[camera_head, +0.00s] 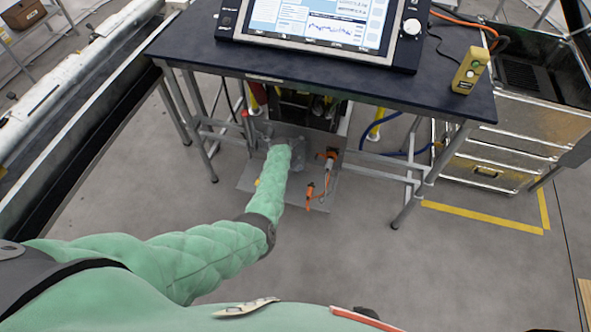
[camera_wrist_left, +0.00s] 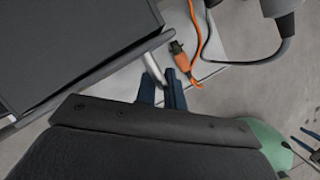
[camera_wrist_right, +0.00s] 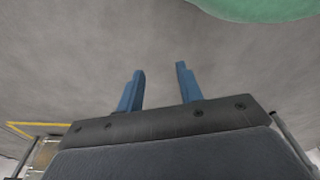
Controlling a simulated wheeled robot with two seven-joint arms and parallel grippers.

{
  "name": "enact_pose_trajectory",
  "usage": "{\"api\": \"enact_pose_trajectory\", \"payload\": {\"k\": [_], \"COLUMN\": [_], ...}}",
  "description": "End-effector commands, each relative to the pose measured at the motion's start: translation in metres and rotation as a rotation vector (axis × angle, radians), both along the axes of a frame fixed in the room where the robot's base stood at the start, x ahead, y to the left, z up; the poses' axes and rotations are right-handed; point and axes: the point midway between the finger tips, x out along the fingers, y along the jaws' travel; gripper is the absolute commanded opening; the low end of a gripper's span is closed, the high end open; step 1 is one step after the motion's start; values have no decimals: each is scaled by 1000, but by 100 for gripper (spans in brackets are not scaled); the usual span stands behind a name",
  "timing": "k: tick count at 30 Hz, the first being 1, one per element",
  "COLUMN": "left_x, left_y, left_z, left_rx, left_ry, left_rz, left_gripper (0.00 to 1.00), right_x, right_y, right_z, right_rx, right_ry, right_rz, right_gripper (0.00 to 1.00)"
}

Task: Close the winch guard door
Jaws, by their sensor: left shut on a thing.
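The winch guard door cannot be told apart surely. In the left wrist view a dark panel (camera_wrist_left: 70,50) with a grey edge bar fills the upper left. My left gripper (camera_wrist_left: 162,88) is close by that edge, its dark blue fingers shut on a pale curved metal bar (camera_wrist_left: 154,68) that looks like a handle. In the head view my left arm reaches under the dark table (camera_head: 330,82), and its gripper is mostly hidden there. My right gripper (camera_wrist_right: 159,80) is open and empty above bare grey floor.
A grey plate (camera_head: 250,180) lies on the floor under the table. An orange hook or plug with a cord (camera_head: 310,190) lies on it. Table legs (camera_head: 408,200) and a blue hose flank the space. A metal cabinet (camera_head: 485,172) stands right. Floor in front is clear.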

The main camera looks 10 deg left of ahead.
Motion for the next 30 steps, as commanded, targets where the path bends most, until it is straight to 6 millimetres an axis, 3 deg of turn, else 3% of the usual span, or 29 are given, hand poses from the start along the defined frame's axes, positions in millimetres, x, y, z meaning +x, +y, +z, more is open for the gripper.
{"api": "enact_pose_trajectory", "payload": {"k": [8,18,19,22,30], "left_x": [5,7,7,7,7], "left_y": [-7,-8,-9,-9,-6], "left_z": [0,2,2,3,2], "left_rx": [-3,-5,-5,-5,-3], "left_ry": [0,-4,-4,-4,-4], "left_rz": [-12,-12,-12,-12,-9], "left_gripper": [0,0,14,31,31], "right_x": [0,7,7,8,7], "right_y": [6,-3,-4,-8,-6], "right_z": [6,8,7,7,6], "right_rx": [7,-2,-5,-9,-7], "right_ry": [5,-4,-4,-4,-2], "right_rz": [-3,0,1,2,1], "right_gripper": [36,36,36,36,36]}}
